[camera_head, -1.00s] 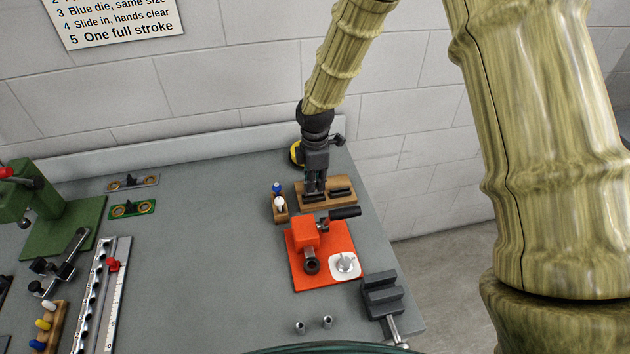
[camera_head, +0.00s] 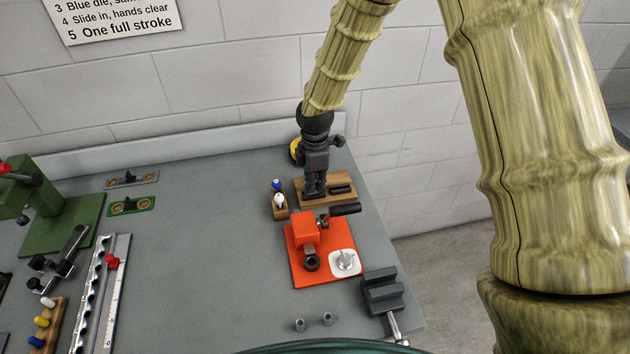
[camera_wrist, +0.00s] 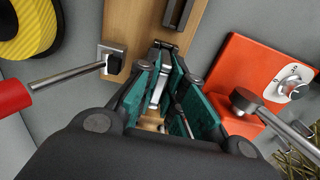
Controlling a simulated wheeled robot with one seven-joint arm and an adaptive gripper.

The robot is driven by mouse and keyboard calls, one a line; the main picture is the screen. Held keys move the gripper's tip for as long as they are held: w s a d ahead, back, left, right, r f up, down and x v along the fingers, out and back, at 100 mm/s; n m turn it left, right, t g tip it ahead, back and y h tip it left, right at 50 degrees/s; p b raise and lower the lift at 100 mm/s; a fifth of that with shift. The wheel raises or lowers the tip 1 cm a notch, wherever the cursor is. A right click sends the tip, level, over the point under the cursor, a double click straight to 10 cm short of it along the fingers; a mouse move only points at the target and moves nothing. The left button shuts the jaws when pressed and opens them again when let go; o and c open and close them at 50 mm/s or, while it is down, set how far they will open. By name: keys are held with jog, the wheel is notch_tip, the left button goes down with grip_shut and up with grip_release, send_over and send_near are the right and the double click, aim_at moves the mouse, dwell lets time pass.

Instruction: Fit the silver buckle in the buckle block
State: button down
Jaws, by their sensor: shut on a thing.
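The buckle block (camera_head: 345,202) is a light wooden board with black slots at the back right of the bench. It also shows beneath my gripper in the wrist view (camera_wrist: 138,25). My gripper (camera_head: 315,194) points down at the block's left part. In the wrist view its teal-padded fingers (camera_wrist: 174,75) are shut on the silver buckle (camera_wrist: 158,87), a narrow bright piece between the pads. The fingers hide most of the buckle. I cannot tell whether its lower end sits in a slot or just touches the block.
An orange fixture (camera_head: 318,272) with a black-handled lever and a white dial plate stands just in front of the block. A small peg rack (camera_head: 281,211) is close on the left. A yellow and black round object (camera_wrist: 28,28) lies behind.

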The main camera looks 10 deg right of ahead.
jog(key=shift+f, duration=0.25)
jog(key=c, duration=1.4)
grip_release()
jog(key=shift+c, duration=0.2)
jog(key=shift+r, duration=0.1)
notch_tip(320, 180, up, 12)
